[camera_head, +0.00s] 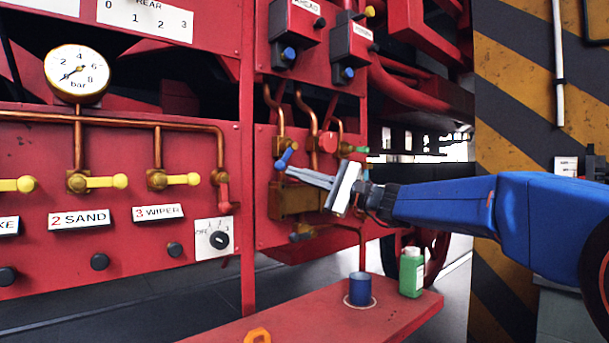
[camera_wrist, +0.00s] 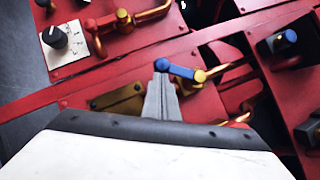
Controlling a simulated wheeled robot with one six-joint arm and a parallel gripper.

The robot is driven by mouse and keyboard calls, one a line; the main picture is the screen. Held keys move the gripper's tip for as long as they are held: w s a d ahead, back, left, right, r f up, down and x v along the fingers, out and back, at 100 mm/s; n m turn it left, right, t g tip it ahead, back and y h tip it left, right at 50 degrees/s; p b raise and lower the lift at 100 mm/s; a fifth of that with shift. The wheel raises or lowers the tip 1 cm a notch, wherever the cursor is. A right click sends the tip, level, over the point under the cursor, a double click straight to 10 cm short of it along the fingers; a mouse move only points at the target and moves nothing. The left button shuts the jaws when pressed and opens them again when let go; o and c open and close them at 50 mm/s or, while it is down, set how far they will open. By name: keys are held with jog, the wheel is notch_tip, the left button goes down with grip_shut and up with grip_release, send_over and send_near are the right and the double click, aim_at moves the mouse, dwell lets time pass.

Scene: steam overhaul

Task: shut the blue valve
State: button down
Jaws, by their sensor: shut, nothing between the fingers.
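The blue valve (camera_head: 285,158) is a short blue lever on a brass body at the foot of a copper pipe on the red panel. In the head view the lever slants, its upper end to the right. In the wrist view the blue lever (camera_wrist: 180,69) runs from a rounded end at left to a brass hub at right. My gripper (camera_head: 288,170) reaches in from the right with its fingers shut and empty. In the wrist view the fingertips (camera_wrist: 162,78) are at the lever's rounded end; whether they touch it I cannot tell.
A red valve (camera_head: 328,142) and a green valve (camera_head: 355,149) sit just right of the blue one. A brass block (camera_head: 290,201) is below. A red shelf (camera_head: 290,327) holds a blue cup (camera_head: 360,289) and a green bottle (camera_head: 411,272). Yellow levers (camera_head: 105,181) line the left panel.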

jog(key=m+t, duration=0.1)
jog(key=m, duration=0.1)
jog(key=s+a+m+t, duration=0.1)
jog(key=a+m+t, duration=0.1)
jog(key=m, duration=0.1)
jog(key=shift+s+a+r+m, duration=0.15)
jog(key=shift+s+r+m, duration=0.15)
jog(key=shift+s+r, duration=0.1)
jog(key=shift+s+a+r, duration=0.35)
jog(key=shift+a+r, duration=0.2)
jog(key=shift+r, duration=0.1)
jog(key=shift+s+a+r, duration=0.35)
jog(key=shift+a+r, duration=0.2)
jog(key=shift+r, duration=0.15)
